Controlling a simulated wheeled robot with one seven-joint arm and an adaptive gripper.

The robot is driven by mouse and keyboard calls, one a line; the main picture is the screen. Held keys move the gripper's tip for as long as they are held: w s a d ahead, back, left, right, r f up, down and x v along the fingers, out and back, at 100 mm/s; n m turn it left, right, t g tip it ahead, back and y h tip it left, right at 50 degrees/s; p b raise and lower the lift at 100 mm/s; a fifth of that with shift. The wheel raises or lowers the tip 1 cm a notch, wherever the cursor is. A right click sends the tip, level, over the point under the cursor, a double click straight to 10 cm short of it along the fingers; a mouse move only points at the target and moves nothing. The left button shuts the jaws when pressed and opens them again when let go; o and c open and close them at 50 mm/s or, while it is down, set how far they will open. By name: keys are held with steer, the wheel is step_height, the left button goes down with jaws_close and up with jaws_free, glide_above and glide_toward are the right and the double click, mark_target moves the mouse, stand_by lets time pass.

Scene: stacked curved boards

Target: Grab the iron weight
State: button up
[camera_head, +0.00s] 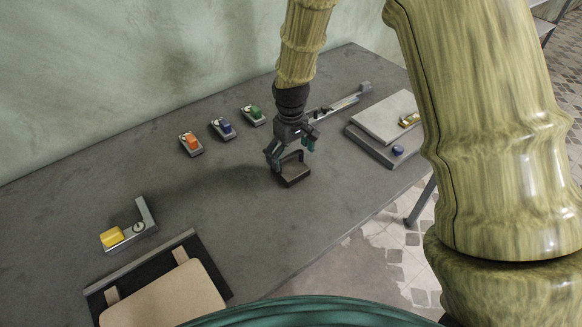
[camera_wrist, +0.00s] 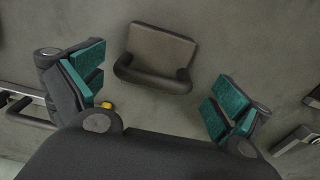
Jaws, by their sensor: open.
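The iron weight (camera_head: 293,176) is a dark flat block with a raised bar handle, and it sits on the grey table below my gripper. In the wrist view the weight (camera_wrist: 160,48) lies just beyond the fingertips, with its handle on the side towards my gripper. My gripper (camera_head: 290,149) points down, with its two teal-padded fingers spread apart. In the wrist view my gripper (camera_wrist: 157,88) is open and empty, one finger to each side of the handle's line. I cannot tell the exact height of the fingers above the handle.
Orange (camera_head: 191,140), blue (camera_head: 226,127) and green (camera_head: 254,112) switches stand behind the weight. A platform scale (camera_head: 385,120) is at the right edge. A yellow-buttoned bracket (camera_head: 112,238) and a clipboard-like board (camera_head: 175,297) lie at the left front. Bare table surrounds the weight.

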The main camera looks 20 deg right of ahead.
mark_target(291, 167)
steer(key=shift+w+f, duration=0.9)
steer(key=shift+f, duration=0.05)
steer(key=shift+s+f+p, duration=0.15)
steer(key=shift+f+p, duration=0.1)
steer(key=shift+p, duration=0.2)
steer(key=shift+s+d+f+p, duration=0.1)
steer(key=shift+s+f+p, duration=0.2)
steer(key=shift+s+p, duration=0.25)
steer(key=f, duration=0.3)
steer(key=shift+w+f, duration=0.1)
steer(key=shift+w, duration=0.3)
steer(key=shift+s+r, duration=0.2)
steer(key=shift+s, duration=0.1)
steer(key=shift+w+f, duration=0.15)
steer(key=c, duration=0.6)
steer(key=shift+s, duration=0.2)
steer(key=c, duration=1)
